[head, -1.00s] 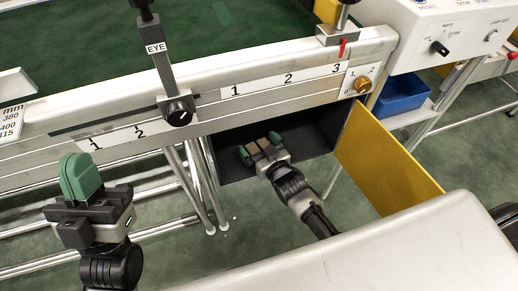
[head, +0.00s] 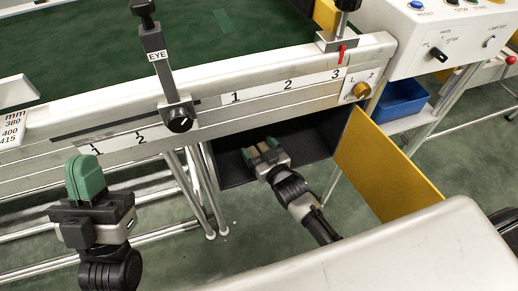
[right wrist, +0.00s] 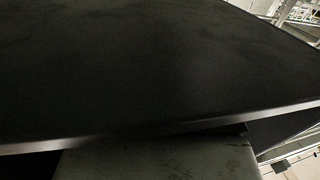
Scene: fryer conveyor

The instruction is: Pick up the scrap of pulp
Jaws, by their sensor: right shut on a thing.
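My right gripper (head: 262,151) is inside the dark open compartment (head: 316,136) under the conveyor's front rail. Its green fingers are closed in on something small, with tan patches showing between them. This is likely the scrap of pulp, but its outline is too small to make out. In the right wrist view a broad dark surface (right wrist: 150,70) fills most of the picture and a grey-green block shows at the bottom; no scrap can be told apart there. My left gripper (head: 85,178) is raised at the left, its green fingers together, with nothing visible between them.
The yellow door (head: 388,166) stands open on the compartment's right. Metal legs (head: 204,190) stand at its left. Above is the rail (head: 200,105) with numbered scales and a clamped EYE post (head: 160,70). A blue bin (head: 402,103) and a control box (head: 455,35) are at right.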

